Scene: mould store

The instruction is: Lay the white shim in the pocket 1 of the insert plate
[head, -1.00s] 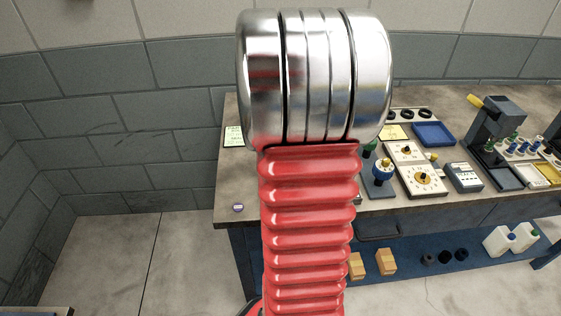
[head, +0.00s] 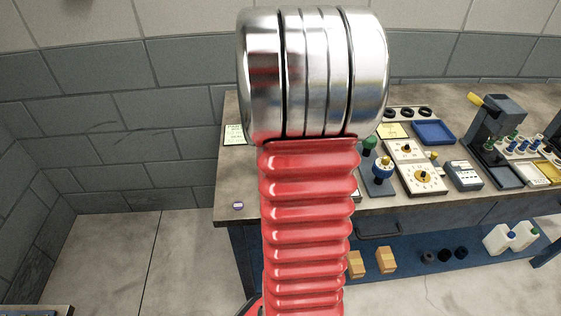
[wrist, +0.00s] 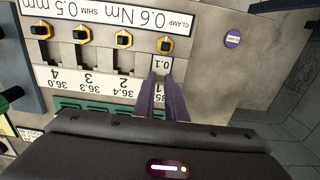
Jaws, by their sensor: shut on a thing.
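The insert plate (wrist: 106,52) shows upside down in the wrist view, with a row of numbered slots and black-and-yellow clamp knobs. My gripper (wrist: 162,80) reaches over its right end, with two purple fingers close together. A small white piece marked with digits (wrist: 164,70), apparently the white shim, shows at the fingertips. It lies over or in the rightmost slot, apparently pocket 1; its seating depth cannot be told. My arm hides the gripper and insert plate in the head view.
A round purple sticker (head: 238,206) lies near the bench's left front corner. A dial plate (head: 422,178), a grey meter (head: 464,176), a blue tray (head: 433,132) and a black press (head: 497,125) stand to the right. Bare bench (wrist: 222,75) lies right of the plate in the wrist view.

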